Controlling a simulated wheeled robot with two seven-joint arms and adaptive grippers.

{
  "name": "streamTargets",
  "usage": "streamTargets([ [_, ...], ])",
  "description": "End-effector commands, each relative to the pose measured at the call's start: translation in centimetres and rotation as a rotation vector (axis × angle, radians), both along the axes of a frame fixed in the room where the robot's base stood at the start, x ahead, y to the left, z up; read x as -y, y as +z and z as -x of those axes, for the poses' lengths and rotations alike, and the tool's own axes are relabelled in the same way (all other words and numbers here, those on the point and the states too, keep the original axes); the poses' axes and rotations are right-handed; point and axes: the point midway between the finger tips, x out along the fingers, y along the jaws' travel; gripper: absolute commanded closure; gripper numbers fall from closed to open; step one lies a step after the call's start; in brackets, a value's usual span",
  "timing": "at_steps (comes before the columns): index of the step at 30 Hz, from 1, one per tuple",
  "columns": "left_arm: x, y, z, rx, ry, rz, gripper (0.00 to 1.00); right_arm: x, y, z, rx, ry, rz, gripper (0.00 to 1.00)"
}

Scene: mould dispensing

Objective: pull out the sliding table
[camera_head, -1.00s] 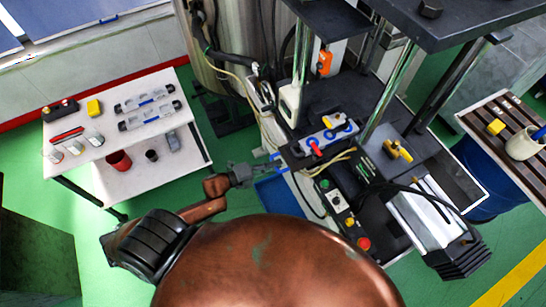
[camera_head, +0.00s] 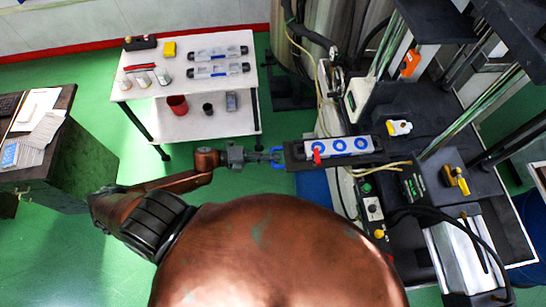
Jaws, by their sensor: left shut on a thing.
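The sliding table (camera_head: 295,157) is a dark flat plate that sticks out to the left from the press, just right of the picture's middle. A white mould with blue rings (camera_head: 340,148) lies on it, with a small red part at its left end. My left gripper (camera_head: 278,157), with blue fingertips, is at the left end of the plate and shut on it. The exact contact is small and partly hidden. My right gripper is not in view.
The press (camera_head: 420,110) with posts and cables stands at right. A control box with buttons (camera_head: 373,210) is below the plate. A white two-tier table (camera_head: 215,90) with moulds and cups stands at upper left. A dark desk (camera_head: 60,160) is at far left. Green floor between is clear.

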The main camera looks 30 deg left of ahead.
Motion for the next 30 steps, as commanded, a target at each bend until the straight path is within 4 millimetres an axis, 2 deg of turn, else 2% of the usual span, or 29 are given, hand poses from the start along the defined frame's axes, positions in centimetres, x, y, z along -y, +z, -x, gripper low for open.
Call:
streamTargets([
  [13, -0.22, -0.10, 0.11, -0.001, -0.003, -0.003, 1.00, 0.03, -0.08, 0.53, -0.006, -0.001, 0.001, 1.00],
  [14, -0.23, -0.10, 0.12, -0.001, -0.003, -0.003, 0.88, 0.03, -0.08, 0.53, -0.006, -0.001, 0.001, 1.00],
  [20, -0.19, -0.05, 0.11, -0.001, -0.003, -0.002, 0.74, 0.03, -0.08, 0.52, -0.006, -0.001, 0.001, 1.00],
  [30, -0.33, 0.01, 0.22, 0.000, -0.003, -0.001, 0.72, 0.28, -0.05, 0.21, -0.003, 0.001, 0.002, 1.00],
])
